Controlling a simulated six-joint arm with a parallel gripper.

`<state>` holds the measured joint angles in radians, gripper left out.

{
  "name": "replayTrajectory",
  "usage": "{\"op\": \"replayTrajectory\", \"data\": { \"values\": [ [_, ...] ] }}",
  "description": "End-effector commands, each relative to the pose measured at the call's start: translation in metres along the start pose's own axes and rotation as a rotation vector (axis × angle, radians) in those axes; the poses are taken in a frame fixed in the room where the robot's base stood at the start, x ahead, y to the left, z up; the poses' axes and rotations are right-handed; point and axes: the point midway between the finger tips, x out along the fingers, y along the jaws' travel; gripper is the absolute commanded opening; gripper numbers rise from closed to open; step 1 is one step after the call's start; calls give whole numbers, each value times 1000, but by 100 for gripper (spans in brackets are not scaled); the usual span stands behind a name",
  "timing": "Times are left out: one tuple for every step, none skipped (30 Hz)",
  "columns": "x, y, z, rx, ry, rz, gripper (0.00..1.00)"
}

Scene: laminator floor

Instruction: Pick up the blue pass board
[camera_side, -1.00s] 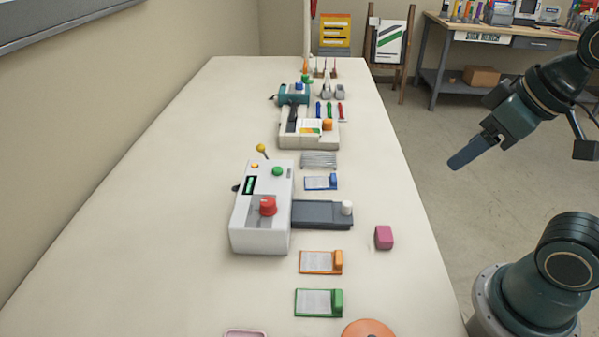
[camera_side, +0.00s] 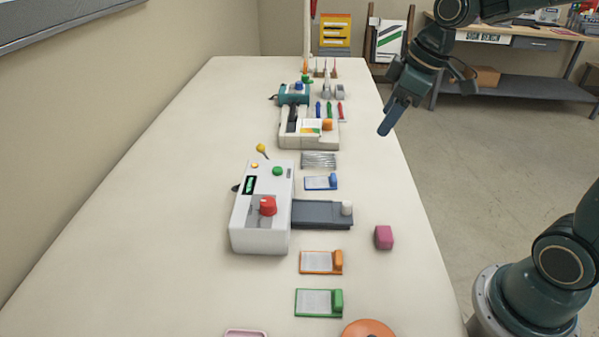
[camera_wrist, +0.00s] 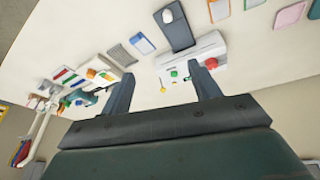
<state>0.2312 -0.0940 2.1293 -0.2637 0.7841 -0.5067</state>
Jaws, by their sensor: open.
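The blue pass board (camera_side: 317,183) lies flat on the table, a white sheet with a blue edge and a blue block at its right end. It sits between a wire rack and the grey tray of the white laminator (camera_side: 262,205). In the wrist view the blue pass board (camera_wrist: 142,43) shows beyond the jaws, toward the top. My gripper (camera_side: 385,131) is in the air near the table's right edge, behind and to the right of the board, well apart from it. In the wrist view my gripper (camera_wrist: 166,84) has its two fingers spread with nothing between them.
Orange (camera_side: 318,262) and green (camera_side: 316,303) boards lie in front of the laminator tray. A pink block (camera_side: 384,237) stands to their right. The wire rack (camera_side: 318,160) lies just behind the blue board. A cream machine (camera_side: 300,136) and pens stand farther back. The table's left side is clear.

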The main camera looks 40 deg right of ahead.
Motion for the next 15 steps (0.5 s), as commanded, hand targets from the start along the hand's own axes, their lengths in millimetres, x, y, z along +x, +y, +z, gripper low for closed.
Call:
{"op": "replayTrajectory", "data": {
  "values": [
    [9, 9, -4, -18, -6, -14, 62],
    [14, 13, -6, -34, -6, -21, 62],
    [20, 20, -9, -51, -7, -31, 62],
    [25, 24, -12, -66, -8, -39, 62],
    [30, 28, -13, -81, -8, -47, 62],
    [37, 35, -16, -98, -7, -56, 62],
    [42, 40, -17, -113, -6, -64, 62],
    [47, 44, -19, -127, -4, -72, 62],
    [55, 50, -21, -144, -3, -83, 62],
    [60, 55, -22, -158, -1, -90, 62],
    [66, 59, -23, -171, 1, -99, 62],
    [73, 66, -24, -190, 4, -109, 62],
    [79, 70, -24, -202, 6, -116, 62],
    [85, 75, -25, -215, 9, -124, 62],
    [93, 81, -26, -233, 14, -134, 62]
  ]
}}
